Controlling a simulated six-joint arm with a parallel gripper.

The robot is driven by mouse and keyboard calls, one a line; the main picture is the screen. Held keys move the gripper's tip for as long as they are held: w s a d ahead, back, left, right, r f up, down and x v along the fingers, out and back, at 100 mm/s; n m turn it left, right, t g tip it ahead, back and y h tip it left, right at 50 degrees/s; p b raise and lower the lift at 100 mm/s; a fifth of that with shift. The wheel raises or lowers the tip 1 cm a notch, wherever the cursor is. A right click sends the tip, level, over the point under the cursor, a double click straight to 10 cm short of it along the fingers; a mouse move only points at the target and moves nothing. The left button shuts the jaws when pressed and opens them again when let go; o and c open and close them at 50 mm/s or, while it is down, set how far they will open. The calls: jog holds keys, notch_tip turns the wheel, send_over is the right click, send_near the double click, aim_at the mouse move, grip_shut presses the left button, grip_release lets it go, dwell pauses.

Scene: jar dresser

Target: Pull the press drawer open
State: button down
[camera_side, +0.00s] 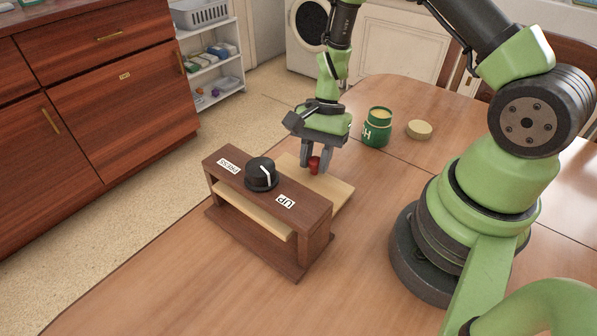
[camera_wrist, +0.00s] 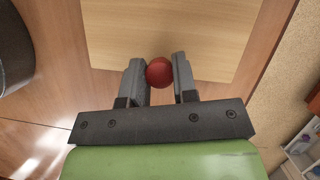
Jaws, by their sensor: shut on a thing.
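The press (camera_side: 268,213) is a dark brown wooden frame on the table, with a black dial on top between labels reading PRESS and UP. Its drawer is a pale wooden board (camera_side: 338,193) that sticks out of the press on the side toward my arm. Pale wood also shows in the slot on the near side. A small red knob (camera_side: 314,165) stands on the board. My gripper (camera_side: 315,160) points down with its fingers shut on the knob. In the wrist view the round red knob (camera_wrist: 159,71) sits between the fingertips above the pale board (camera_wrist: 190,30).
A green jar (camera_side: 376,138) stands open behind my gripper, with a pale round lid (camera_side: 419,129) beside it. The table (camera_side: 180,290) is clear in front of the press. Brown cabinets (camera_side: 120,100) and a white shelf (camera_side: 217,70) stand beyond the table.

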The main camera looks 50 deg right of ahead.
jog(key=d, duration=0.4)
jog(key=shift+d, duration=0.1)
jog(key=c, duration=0.9)
grip_release()
jog(key=v, duration=1)
jog(key=shift+r, duration=0.1)
